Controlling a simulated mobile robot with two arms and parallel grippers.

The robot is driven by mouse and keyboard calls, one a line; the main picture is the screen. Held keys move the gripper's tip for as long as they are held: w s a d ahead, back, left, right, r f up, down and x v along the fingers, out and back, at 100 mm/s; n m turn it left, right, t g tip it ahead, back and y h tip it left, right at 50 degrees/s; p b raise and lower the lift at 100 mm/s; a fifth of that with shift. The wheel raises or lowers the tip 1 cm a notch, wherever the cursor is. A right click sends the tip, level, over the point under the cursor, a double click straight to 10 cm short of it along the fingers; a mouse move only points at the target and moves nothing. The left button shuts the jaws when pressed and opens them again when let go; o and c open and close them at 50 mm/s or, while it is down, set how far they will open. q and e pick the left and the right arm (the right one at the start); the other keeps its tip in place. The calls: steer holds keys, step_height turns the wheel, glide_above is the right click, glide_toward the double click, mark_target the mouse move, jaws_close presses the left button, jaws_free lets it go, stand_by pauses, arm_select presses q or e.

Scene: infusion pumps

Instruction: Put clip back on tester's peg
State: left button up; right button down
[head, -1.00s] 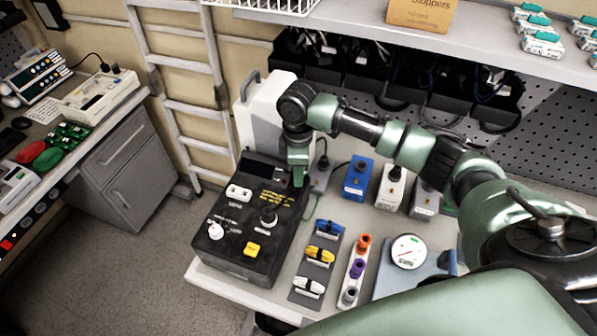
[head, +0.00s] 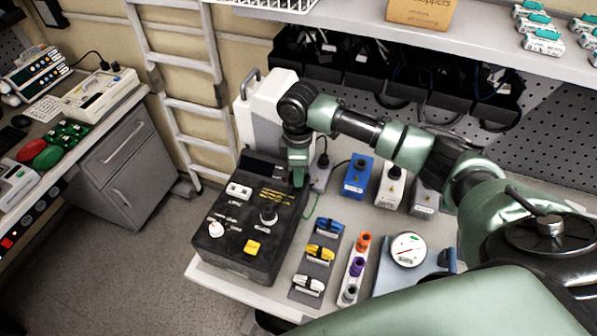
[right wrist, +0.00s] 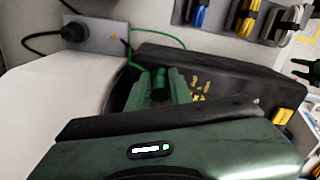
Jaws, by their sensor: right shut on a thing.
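The tester (head: 235,245) is a black box with knobs, a yellow button and yellow lettering, on the bench in the head view. My right gripper (head: 298,182) points down at the tester's back right edge. In the right wrist view my right gripper (right wrist: 160,88) is shut on a dark green clip (right wrist: 160,78). A thin green wire (right wrist: 170,40) runs near the clip, and it also shows beside the tester in the head view (head: 311,206). The tester's dark side (right wrist: 240,85) is close to the fingers. The peg cannot be made out. My left gripper is not in view.
A grey box with a black plug (head: 321,175) stands right of the gripper. A blue box (head: 357,178) and a white box (head: 391,184) are farther right. A white case (head: 262,115) stands behind the tester.

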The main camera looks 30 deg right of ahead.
steer(key=c, duration=1.2)
jaws_free()
steer(key=o, duration=0.5)
steer(key=shift+r, duration=3.5)
steer(key=shift+f, duration=0.1)
